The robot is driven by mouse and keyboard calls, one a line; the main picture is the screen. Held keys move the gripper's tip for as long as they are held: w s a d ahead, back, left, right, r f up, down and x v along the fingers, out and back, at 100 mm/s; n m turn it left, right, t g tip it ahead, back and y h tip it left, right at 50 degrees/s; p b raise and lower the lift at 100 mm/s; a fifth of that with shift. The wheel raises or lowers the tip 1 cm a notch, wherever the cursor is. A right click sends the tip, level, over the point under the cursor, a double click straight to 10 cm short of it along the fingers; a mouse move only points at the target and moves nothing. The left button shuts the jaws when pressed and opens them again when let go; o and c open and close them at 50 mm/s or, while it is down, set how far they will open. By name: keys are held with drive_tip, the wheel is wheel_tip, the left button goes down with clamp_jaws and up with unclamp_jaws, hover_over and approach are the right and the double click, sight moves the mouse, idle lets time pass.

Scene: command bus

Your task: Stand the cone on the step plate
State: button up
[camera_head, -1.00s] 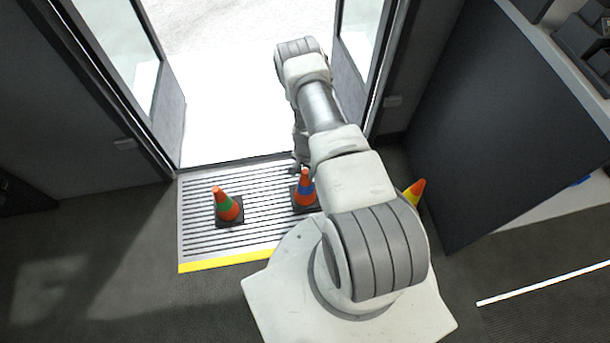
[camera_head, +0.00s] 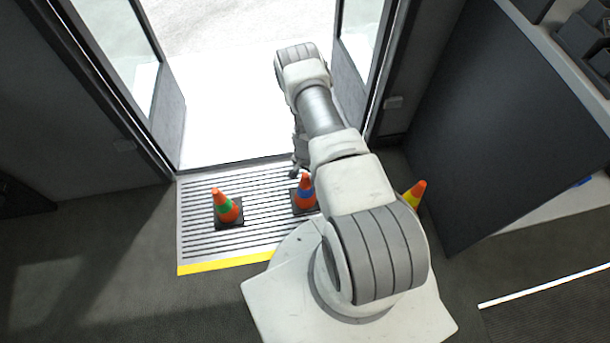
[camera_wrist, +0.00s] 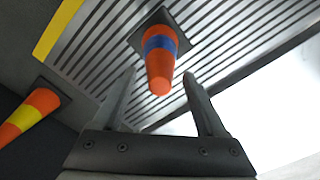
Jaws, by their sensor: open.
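The step plate (camera_head: 192,240) is a ribbed grey panel with a yellow front edge, lying at the open doorway. An orange cone with a blue band (camera_head: 305,194) stands upright on it; it also shows in the wrist view (camera_wrist: 160,65). An orange cone with a green band (camera_head: 227,207) stands on the plate to its left. A cone with a yellow band (camera_head: 414,193) is on the dark floor right of the plate, partly behind my arm; it shows at the wrist view's left (camera_wrist: 28,115). My gripper (camera_wrist: 159,75) is open, its fingers on either side of the blue-banded cone's image, apparently not gripping it.
Open door leaves (camera_head: 160,100) flank the bright doorway behind the plate. A dark panel (camera_head: 490,120) stands at the right.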

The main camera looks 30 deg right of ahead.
drive_tip(key=w+a+r+n+t+p, duration=0.1)
drive_tip(key=w+a+r+n, duration=0.15)
drive_tip(key=r, duration=1.35)
drive_tip(key=w+a+r+n+t+y+p, duration=0.1)
drive_tip(key=w+a+r+p, duration=0.15)
drive_tip(key=r, duration=1.45)
drive_tip(key=w+a+r+n+t+p, duration=0.1)
drive_tip(key=a+r+n, duration=0.15)
drive_tip(key=r, duration=1.35)
drive_tip(key=s+a+r+n+t, duration=0.1)
drive_tip(key=s+a+r+n, duration=0.1)
drive_tip(key=s+r, duration=0.45)
drive_tip(key=s+a+r+n, duration=0.15)
drive_tip(key=s+r, duration=0.25)
drive_tip(key=r, duration=0.6)
drive_tip(key=s+r+n, duration=0.1)
drive_tip(key=s+r, duration=0.1)
drive_tip(key=s, duration=0.5)
drive_tip(key=s+a+r+n+t+h, duration=0.1)
drive_tip(key=s+r, duration=0.2)
drive_tip(key=s, duration=0.4)
drive_tip(key=shift+s+a+r+n+t, duration=0.15)
drive_tip(key=shift+s+r+n+t, duration=0.1)
drive_tip(key=shift+n+t, duration=0.1)
drive_tip(key=shift+r, duration=0.1)
